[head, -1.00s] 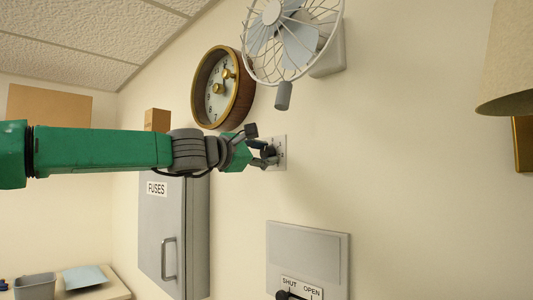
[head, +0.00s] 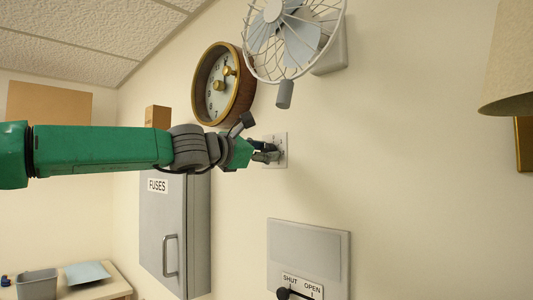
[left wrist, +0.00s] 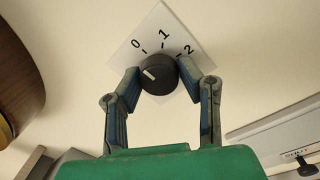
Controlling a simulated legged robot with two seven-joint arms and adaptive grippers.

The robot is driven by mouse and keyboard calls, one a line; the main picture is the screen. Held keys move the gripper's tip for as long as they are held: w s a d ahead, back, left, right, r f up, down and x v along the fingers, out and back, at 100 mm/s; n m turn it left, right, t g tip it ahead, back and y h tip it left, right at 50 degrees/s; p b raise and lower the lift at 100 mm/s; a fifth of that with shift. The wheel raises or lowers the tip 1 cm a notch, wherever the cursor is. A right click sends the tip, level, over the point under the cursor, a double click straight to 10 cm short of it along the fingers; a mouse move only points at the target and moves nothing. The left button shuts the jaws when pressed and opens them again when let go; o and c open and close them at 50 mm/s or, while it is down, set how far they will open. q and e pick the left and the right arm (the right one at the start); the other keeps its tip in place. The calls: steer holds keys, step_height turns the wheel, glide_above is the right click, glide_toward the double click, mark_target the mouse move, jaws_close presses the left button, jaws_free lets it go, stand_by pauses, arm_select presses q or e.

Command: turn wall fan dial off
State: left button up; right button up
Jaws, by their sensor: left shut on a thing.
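The fan dial is a black round knob (left wrist: 158,74) on a white wall plate (left wrist: 151,42) printed 0, 1 and 2. Its white pointer mark sits on the left of the knob face, on the side of the 0; I cannot tell exactly which number it meets. My left gripper (left wrist: 157,76) is shut on the knob, with one finger on each side. In the head view the left gripper (head: 268,152) covers most of the knob, in front of the plate (head: 282,150). The wall fan (head: 290,38) is above the plate. My right gripper is not in view.
A round brown clock (head: 222,85) hangs close above my left wrist. A grey fuse box (head: 175,230) is below the arm. A panel marked SHUT and OPEN (head: 308,250) with a black lever is below the dial. The wall to the right is bare up to a lamp (head: 507,70).

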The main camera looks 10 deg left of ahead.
arm_select(q)
steer(key=shift+w+d+f, duration=0.1)
steer(key=shift+f, duration=0.4)
steer(key=o, duration=1.1)
steer(key=shift+a+r, duration=0.2)
steer(key=v, duration=1.2)
steer(key=shift+a, duration=0.2)
steer(key=shift+w+d, duration=0.1)
steer(key=shift+d, duration=0.1)
steer(key=shift+f, duration=0.1)
